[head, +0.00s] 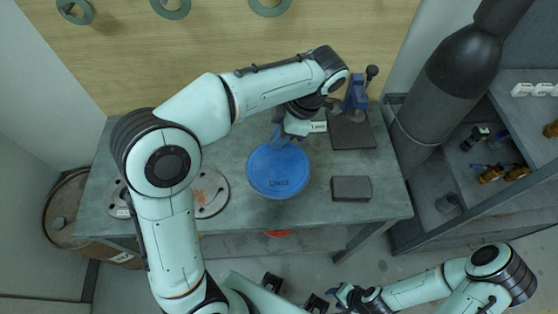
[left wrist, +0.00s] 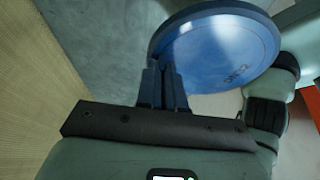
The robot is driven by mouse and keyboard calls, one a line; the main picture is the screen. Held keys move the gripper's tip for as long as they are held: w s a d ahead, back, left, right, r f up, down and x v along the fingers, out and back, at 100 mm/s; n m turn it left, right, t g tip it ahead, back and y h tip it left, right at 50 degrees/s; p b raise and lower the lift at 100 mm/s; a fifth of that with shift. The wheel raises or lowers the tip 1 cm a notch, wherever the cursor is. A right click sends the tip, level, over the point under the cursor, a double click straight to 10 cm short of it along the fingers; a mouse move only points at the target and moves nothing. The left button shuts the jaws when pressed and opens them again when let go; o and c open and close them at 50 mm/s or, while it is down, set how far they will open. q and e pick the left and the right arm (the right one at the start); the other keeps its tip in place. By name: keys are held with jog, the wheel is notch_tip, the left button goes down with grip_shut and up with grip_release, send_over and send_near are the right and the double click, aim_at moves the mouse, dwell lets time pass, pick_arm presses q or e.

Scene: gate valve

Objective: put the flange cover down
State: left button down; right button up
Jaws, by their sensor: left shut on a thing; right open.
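The flange cover (head: 279,172) is a round blue disc with dark lettering on its face. In the head view it shows over the front middle of the grey table (head: 385,203). My left gripper (head: 281,141) is shut on the disc's far edge. In the left wrist view the gripper's blue fingers (left wrist: 163,88) meet the rim of the cover (left wrist: 220,50), which is tilted in that view. I cannot tell whether the cover touches the table. My right gripper (head: 345,296) is open and empty, low in front of the table.
A grey flanged part (head: 212,192) lies on the table's left, partly behind my left arm. A dark block (head: 351,188) and a dark plate (head: 352,131) with a blue device (head: 357,92) are on the right. A large dark pipe (head: 450,85) and shelves (head: 505,150) stand further right.

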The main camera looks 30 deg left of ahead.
aim_at(279, 159)
pick_arm(q)
notch_tip(279, 159, down, 10)
jog(key=shift+w+f+b, duration=0.1)
jog(key=shift+w+b, duration=0.05)
jog(key=shift+b, duration=0.2)
jog(key=shift+f, duration=0.15)
jog(key=c, duration=1.3)
grip_release()
jog(key=shift+o, duration=0.2)
